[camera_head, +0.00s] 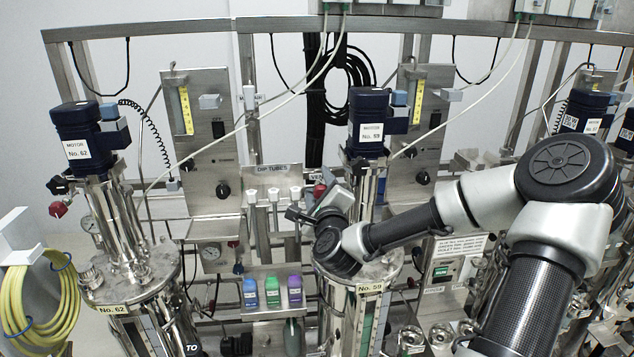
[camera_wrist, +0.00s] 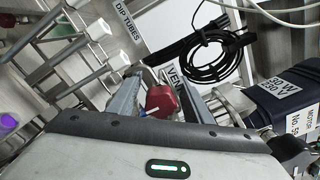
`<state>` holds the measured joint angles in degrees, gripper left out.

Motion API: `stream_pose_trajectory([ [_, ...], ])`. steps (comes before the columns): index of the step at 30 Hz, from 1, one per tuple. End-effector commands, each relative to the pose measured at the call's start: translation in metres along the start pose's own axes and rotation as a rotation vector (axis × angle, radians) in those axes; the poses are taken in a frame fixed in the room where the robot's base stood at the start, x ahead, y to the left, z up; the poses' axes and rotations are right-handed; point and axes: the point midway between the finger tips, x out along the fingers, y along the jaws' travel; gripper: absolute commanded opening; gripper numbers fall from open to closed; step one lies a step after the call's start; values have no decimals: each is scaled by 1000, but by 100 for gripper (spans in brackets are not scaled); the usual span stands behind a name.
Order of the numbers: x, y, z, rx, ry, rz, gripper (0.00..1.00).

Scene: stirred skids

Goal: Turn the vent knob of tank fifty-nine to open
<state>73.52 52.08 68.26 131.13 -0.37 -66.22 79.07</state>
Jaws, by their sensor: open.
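Tank fifty-nine (camera_head: 382,272) is a steel vessel with a "No. 59" plate, under the dark blue motor labelled No. 59 (camera_head: 369,112). A red vent knob (camera_wrist: 160,98) with a "VENT" tag (camera_wrist: 174,76) beside it shows in the wrist view; a small red part (camera_head: 319,190) also shows by my gripper in the head view. My gripper (camera_head: 312,204) is open above the tank's lid. In the wrist view its fingers (camera_wrist: 162,90) stand on either side of the knob, with gaps visible. The knob's base is hidden, and I cannot tell its exact setting.
Tank No. 62 (camera_head: 130,275) stands at the left with its motor (camera_head: 84,135). White-topped dip tubes (camera_head: 273,195) hang behind my gripper. Blue, green and purple bottles (camera_head: 272,291) sit between the tanks. Coiled black cable (camera_wrist: 205,50) hangs behind. A steel panel (camera_head: 417,140) stands behind the motor.

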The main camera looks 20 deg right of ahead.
Motion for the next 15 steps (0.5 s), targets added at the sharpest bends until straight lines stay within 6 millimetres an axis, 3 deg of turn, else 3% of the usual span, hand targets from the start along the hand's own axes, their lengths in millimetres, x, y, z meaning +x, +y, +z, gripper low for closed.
stream_pose_trajectory([
  [6, 0, 0, 0, 0, 0, 0, 46],
  [13, 0, 0, 0, 0, 0, 0, 7],
  [15, 0, 0, 0, -1, 0, 0, 4],
])
